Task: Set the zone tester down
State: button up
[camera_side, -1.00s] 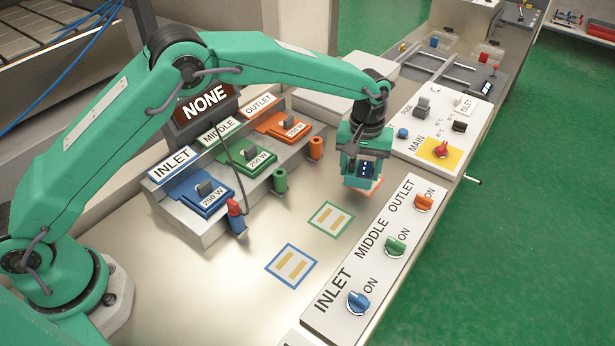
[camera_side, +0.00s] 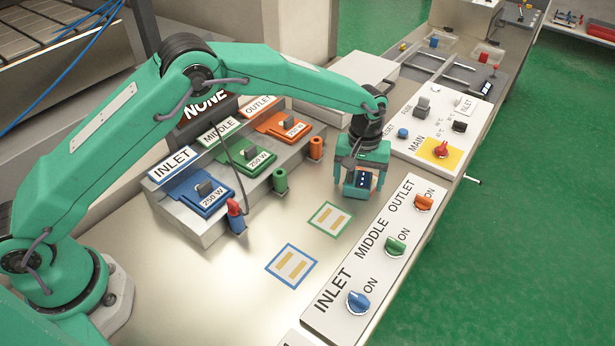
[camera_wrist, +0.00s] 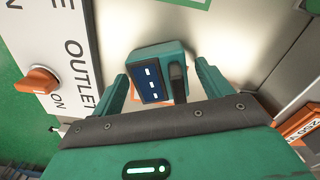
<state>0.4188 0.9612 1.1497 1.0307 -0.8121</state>
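The zone tester (camera_side: 357,186) is a small teal box with a dark screen showing white marks. It stands on the bench at the outlet end of the row of pads; it also shows in the wrist view (camera_wrist: 160,72), with a dark handle on it. My gripper (camera_side: 361,182) is open, with one finger on each side of the tester. In the wrist view the fingers (camera_wrist: 162,72) stand spread around it. The pad beneath the tester is mostly hidden. The green-framed pad (camera_side: 331,218) and blue-framed pad (camera_side: 291,266) are bare.
The switch panel with INLET, MIDDLE and OUTLET knobs (camera_side: 376,262) lies close on the right. The heater boxes (camera_side: 240,165) and coloured posts stand to the left. A display reading NONE (camera_side: 206,105) is behind my arm. Bench around the two bare pads is clear.

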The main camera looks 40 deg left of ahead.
aim_at(359, 179)
jog(key=shift+r, duration=0.15)
notch_tip(359, 179, up, 12)
dwell(0.7)
dwell(0.5)
jog(key=s+a+r+m+t, duration=0.2)
jog(key=s+a+r+t, duration=0.1)
jog(key=s+a+r, duration=1.15)
jog(key=s+a+f+m+t, duration=0.1)
jog(key=s+a, duration=0.4)
jog(key=s, duration=0.4)
jog(key=s+a+f+m+t, duration=0.1)
jog(key=s+a+f, duration=0.1)
jog(key=s+a, duration=0.3)
jog(key=s, duration=0.4)
jog(key=shift+m+t, duration=0.3)
